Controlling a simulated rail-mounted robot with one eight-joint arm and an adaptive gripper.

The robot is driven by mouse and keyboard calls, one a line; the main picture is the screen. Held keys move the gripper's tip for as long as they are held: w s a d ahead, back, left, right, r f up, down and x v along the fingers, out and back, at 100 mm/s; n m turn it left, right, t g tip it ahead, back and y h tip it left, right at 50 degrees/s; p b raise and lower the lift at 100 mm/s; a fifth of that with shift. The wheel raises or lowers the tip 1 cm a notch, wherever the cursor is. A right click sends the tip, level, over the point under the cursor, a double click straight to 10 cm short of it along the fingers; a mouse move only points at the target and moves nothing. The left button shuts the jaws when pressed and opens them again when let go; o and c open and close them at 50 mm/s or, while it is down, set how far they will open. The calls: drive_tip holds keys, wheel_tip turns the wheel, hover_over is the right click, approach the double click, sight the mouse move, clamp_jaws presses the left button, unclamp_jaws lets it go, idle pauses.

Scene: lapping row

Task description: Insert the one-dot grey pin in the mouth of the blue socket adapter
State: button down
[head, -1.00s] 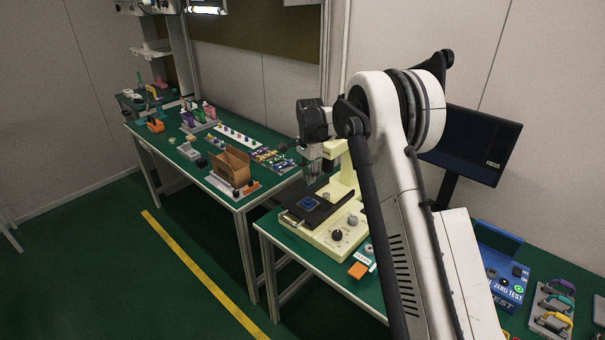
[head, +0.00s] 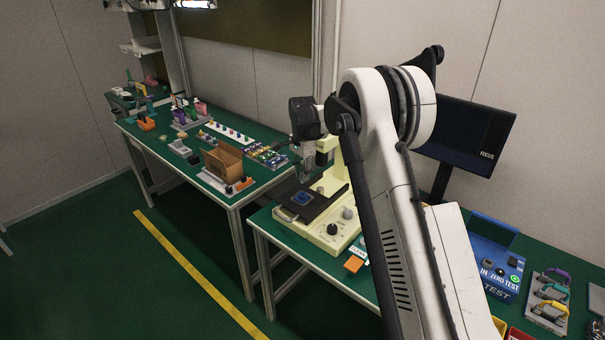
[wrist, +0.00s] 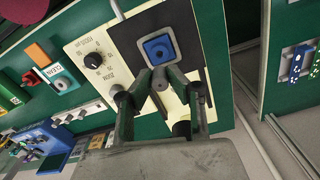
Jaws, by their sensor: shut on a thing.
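The blue socket adapter (wrist: 160,48) sits on the dark stage plate of a cream microscope-like instrument. It also shows in the head view (head: 301,198). My gripper (wrist: 158,88) is shut on a small grey pin (wrist: 158,79), whose round end shows between the fingertips. The dots on the pin cannot be made out. In the wrist view the pin appears just below the adapter. In the head view my gripper (head: 306,176) hangs above the stage, apart from the adapter; the pin is too small to tell there.
The cream instrument (head: 331,235) has knobs beside the stage and its column close behind my gripper. An open cardboard box (head: 222,163) and several small parts stand on the left bench. A monitor (head: 464,135) and a blue test box (head: 495,265) stand to the right.

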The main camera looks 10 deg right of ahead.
drive_tip(key=shift+f+b, duration=1.1)
drive_tip(key=shift+f, duration=0.8)
drive_tip(key=shift+b, duration=0.75)
idle(0.6)
drive_tip(key=shift+f+b, duration=0.85)
drive_tip(key=shift+f, duration=0.4)
drive_tip(key=c, duration=1.6)
unclamp_jaws()
drive_tip(key=shift+o, duration=0.2)
drive_tip(key=shift+r, duration=0.1)
wheel_tip(320, 180, up, 12)
